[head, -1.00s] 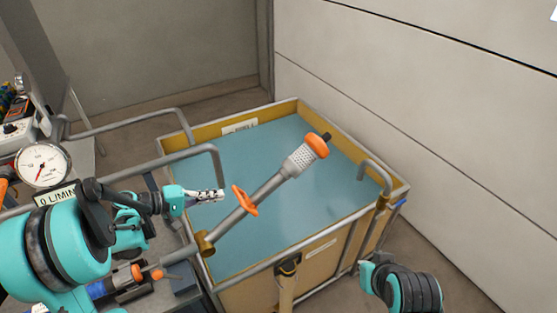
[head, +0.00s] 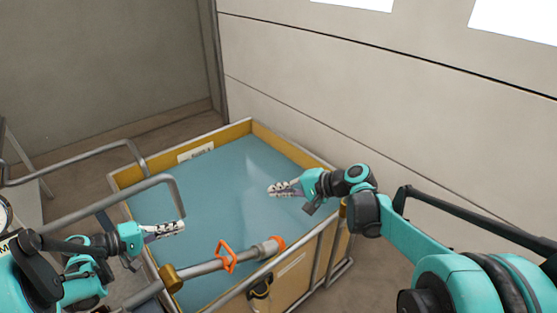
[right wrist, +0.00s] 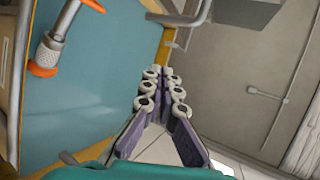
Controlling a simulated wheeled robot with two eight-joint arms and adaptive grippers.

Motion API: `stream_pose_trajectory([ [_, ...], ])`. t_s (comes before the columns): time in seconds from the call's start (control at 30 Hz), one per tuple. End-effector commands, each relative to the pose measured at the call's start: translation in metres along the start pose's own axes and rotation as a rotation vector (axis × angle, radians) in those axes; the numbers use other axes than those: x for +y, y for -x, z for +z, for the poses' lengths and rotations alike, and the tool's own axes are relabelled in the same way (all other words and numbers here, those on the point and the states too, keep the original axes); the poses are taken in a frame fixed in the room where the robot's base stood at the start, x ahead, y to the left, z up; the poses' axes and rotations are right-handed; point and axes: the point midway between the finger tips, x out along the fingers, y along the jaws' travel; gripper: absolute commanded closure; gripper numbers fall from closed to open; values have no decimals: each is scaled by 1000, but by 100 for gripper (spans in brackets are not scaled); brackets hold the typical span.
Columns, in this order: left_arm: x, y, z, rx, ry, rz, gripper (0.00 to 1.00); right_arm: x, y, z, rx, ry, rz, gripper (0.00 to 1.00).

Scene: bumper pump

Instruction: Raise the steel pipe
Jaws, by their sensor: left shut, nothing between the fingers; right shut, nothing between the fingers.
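The steel pipe (head: 202,269) runs from a brass joint (head: 171,278) at the tub's near left to an orange-ringed end (head: 277,243) by the near rim. An orange handle (head: 227,256) sits midway along it. Its perforated end also shows in the right wrist view (right wrist: 51,48). I cannot tell how high this end is. My left gripper (head: 166,230) is shut and empty, apart from the pipe, behind the brass joint in the picture. My right gripper (head: 281,189) is shut and empty over the tub, above the pipe's end in the picture. Its fingertips (right wrist: 163,86) touch nothing.
The yellow-walled tub (head: 140,178) holds blue-green water (head: 215,190). Grey tube rails (head: 95,150) stand at its left. A pale panelled wall (head: 330,90) rises behind and to the right. A dark holder hangs on the near tub wall (head: 260,287).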

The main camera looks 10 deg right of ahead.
Motion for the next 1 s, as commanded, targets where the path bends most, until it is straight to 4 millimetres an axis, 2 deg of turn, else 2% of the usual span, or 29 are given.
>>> stream_pose_trajectory([
  [0.03, 0, 0, 0, 0, 0, 0, 100, -4, -7, -15, -22, -41, -47, 100],
  [0.2, 0, 0, 0, 0, 0, 0, 100, -17, -24, -53, -112, -172, -218, 100],
  [0.43, 0, 0, 0, 0, 0, 0, 100, -14, -32, -103, -248, -319, -451, 100],
  [0.57, 0, 0, 0, 0, 0, 0, 100, -1, -29, -128, -331, -388, -583, 100],
  [0.7, 0, 0, 0, 0, 0, 0, 100, 21, -20, -148, -421, -443, -717, 100],
  [1.0, 0, 0, 0, 0, 0, 0, 100, 60, -1, -167, -546, -496, -893, 100],
])
